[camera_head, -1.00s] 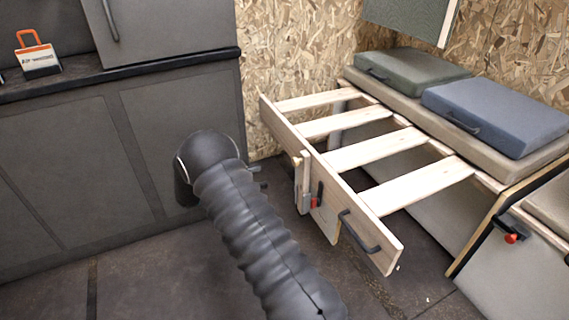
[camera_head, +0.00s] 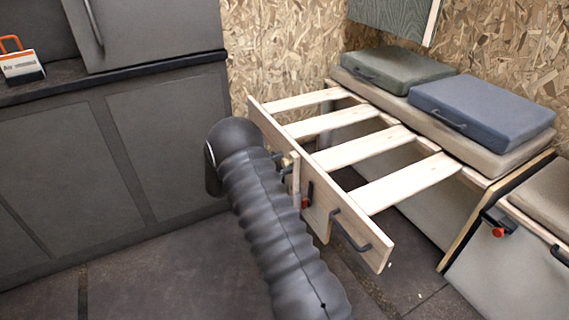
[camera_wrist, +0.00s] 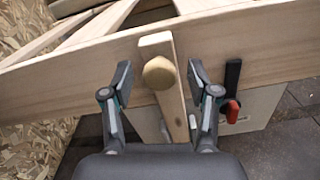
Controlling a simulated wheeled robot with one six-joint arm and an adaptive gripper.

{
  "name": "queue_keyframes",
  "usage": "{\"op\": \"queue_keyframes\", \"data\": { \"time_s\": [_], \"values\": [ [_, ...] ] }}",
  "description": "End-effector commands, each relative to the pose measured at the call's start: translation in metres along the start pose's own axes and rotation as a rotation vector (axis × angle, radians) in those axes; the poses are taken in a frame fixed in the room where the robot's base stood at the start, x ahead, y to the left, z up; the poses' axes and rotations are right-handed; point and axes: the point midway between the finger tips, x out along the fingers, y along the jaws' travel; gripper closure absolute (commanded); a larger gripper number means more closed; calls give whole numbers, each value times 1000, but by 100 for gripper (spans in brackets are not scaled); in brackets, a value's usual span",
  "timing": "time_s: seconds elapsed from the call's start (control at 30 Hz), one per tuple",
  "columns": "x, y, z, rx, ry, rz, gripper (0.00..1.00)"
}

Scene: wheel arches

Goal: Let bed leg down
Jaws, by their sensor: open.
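The slatted bed frame (camera_head: 340,160) is pulled out from the bench, its front board facing me. In the wrist view, the wooden bed leg (camera_wrist: 178,110) crosses the front board (camera_wrist: 262,45), slightly tilted, with a round wooden knob (camera_wrist: 159,73) near its top. My gripper (camera_wrist: 160,82) is open, one finger on each side of the leg and knob; I cannot tell whether either finger touches. In the head view my arm partly hides the leg (camera_head: 293,172), and my gripper's fingertips are hard to make out there.
A red-tipped black latch (camera_wrist: 231,92) sits right of the leg. A black handle (camera_head: 350,232) is on the front board's right end. Cushions (camera_head: 480,112) lie on the bench behind. A grey cabinet (camera_head: 110,160) stands left. Dark floor is open in front.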

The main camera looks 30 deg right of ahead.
Motion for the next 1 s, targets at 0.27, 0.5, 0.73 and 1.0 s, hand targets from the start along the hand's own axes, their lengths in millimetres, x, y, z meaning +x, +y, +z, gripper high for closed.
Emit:
{"op": "queue_keyframes", "data": {
  "time_s": [0.27,0.5,0.73,1.0],
  "values": [
    [14,0,0,0,1,1,40],
    [14,0,0,0,1,1,48],
    [14,0,0,0,0,0,100],
    [15,-2,-9,-1,0,-2,100]
  ]
}}
